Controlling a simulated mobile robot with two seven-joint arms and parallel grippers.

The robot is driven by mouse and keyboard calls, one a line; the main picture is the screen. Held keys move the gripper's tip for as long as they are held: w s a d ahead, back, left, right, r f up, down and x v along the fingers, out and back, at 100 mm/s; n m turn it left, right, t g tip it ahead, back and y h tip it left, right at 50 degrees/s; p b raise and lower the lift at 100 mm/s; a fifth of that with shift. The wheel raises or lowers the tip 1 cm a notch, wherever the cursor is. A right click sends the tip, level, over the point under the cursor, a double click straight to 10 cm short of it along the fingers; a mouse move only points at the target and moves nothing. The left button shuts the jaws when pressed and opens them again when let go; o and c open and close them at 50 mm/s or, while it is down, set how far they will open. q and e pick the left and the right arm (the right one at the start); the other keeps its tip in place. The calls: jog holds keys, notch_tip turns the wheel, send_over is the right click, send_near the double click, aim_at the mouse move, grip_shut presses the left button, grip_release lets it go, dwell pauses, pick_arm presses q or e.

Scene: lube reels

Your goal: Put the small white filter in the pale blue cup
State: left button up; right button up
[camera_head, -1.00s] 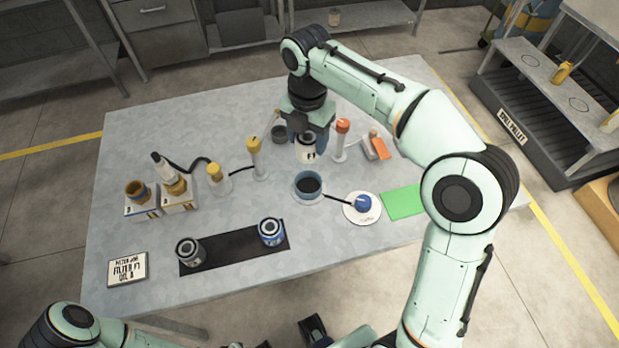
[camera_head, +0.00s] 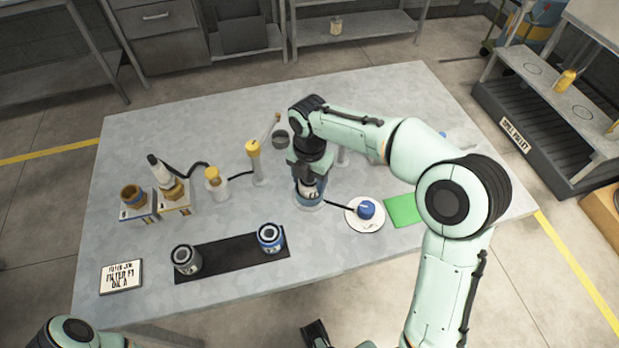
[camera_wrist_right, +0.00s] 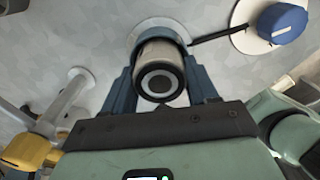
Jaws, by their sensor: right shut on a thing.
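The small white filter (camera_wrist_right: 160,72) is a short pale cylinder with a dark ring on its end. My right gripper (camera_head: 309,180) is shut on it, with one finger on each side in the right wrist view. In the head view the filter (camera_head: 309,188) is mostly hidden by the gripper. The pale blue cup (camera_head: 307,203) stands on a pale round base directly under it; its blue rim (camera_wrist_right: 155,33) shows behind the filter. I cannot tell how far the filter is inside the cup. At the bottom edge a dark part, possibly my left gripper (camera_head: 317,335), is cut off.
A white saucer (camera_head: 352,220) with a blue knob (camera_head: 366,209) and a green mat (camera_head: 403,209) lie right of the cup. A yellow-topped post (camera_head: 256,163) stands left. Two canisters (camera_head: 185,260) (camera_head: 270,238) stand on a black strip (camera_head: 228,257). The front right tabletop is clear.

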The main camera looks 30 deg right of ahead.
aim_at(310, 179)
jog(key=o, duration=1.2)
jog(key=shift+f, duration=0.15)
jog(key=shift+c, duration=0.2)
notch_tip(310, 179, up, 12)
jog(key=p, duration=0.2)
jog(key=shift+r, duration=0.2)
